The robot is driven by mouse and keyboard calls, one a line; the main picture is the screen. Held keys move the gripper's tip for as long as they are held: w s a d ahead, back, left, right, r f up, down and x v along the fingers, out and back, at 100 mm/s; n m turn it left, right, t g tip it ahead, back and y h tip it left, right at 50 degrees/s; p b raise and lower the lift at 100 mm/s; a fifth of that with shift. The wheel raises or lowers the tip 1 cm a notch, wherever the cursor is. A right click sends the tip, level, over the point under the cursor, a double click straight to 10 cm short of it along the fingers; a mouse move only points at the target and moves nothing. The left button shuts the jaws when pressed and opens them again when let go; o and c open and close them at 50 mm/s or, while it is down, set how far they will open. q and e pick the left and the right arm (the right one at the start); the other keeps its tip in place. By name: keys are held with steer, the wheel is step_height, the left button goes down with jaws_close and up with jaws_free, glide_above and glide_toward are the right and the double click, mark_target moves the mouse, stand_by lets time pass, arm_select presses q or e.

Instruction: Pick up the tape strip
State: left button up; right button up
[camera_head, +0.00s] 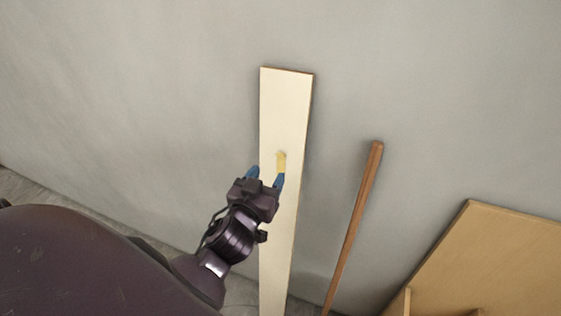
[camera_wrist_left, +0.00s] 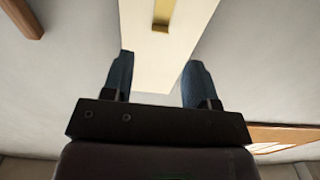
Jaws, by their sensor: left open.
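The tape strip (camera_head: 281,162) is a small yellow piece on the face of a long pale board (camera_head: 286,105). In the left wrist view the strip (camera_wrist_left: 161,16) shows near the top edge, on the board (camera_wrist_left: 151,65), beyond the fingertips. My left gripper (camera_head: 266,176) is open, with its blue fingers apart and empty. It is just below the strip in the head view. In the left wrist view its fingers (camera_wrist_left: 158,70) stand either side of the board's lower part, and I cannot tell if they touch it. My right gripper is not in view.
The pale board stands upright against a grey wall (camera_head: 430,70). A thin brown wooden stick (camera_head: 355,222) leans to its right. A tan wooden panel structure (camera_head: 500,265) stands at the lower right. The wall above the strip and to its left is clear.

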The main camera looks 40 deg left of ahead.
mark_target(280, 156)
arm_select(q)
steer(key=shift+x, duration=3.45)
steer(key=shift+f, duration=0.1)
steer(key=c, duration=0.8)
